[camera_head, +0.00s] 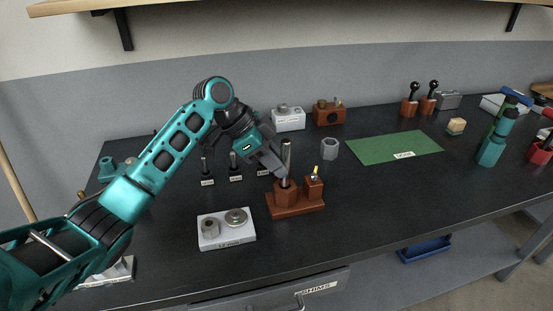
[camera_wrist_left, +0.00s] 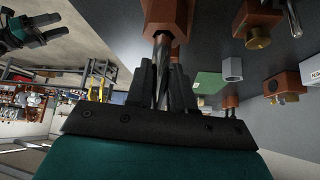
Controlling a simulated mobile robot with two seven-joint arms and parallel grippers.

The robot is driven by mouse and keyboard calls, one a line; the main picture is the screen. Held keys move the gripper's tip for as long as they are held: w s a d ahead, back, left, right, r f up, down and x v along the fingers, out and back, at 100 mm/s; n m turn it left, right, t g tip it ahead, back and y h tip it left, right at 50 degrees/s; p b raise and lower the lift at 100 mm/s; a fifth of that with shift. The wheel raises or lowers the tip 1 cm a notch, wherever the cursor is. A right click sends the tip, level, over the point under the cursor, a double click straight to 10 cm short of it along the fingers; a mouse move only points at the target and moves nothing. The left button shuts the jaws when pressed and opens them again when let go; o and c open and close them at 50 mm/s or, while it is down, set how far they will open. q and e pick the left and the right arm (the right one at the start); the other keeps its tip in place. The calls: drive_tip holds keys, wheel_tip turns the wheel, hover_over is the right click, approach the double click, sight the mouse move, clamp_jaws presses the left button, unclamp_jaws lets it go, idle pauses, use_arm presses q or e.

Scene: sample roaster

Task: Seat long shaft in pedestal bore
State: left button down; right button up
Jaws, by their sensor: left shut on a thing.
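A grey metal long shaft (camera_head: 286,158) stands upright over a brown hexagonal pedestal (camera_head: 285,192). Its lower end meets the pedestal's top; how deep it sits in the bore is hidden. My left gripper (camera_head: 277,165) is shut on the shaft just above the pedestal. In the left wrist view, the shaft (camera_wrist_left: 162,62) passes between the black fingers and runs to the face of the pedestal (camera_wrist_left: 166,14). My right gripper (camera_wrist_left: 58,26) shows at the upper left of the wrist view, apart from the work, with its fingers spread.
The pedestal's brown base also bears a smaller block (camera_head: 313,188) with a yellow-tipped pin. A white plate (camera_head: 227,241) with a nut and washer lies in front. A grey hex part (camera_head: 329,149) stands behind. A green mat (camera_head: 385,149) lies at the right. The counter's right front is clear.

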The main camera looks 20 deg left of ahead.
use_arm(q)
drive_tip(key=shift+f+b, duration=0.3)
drive_tip(key=shift+f, duration=0.7)
drive_tip(key=c, duration=1)
unclamp_jaws()
drive_tip(key=shift+o, duration=0.5)
drive_tip(key=v, duration=1.3)
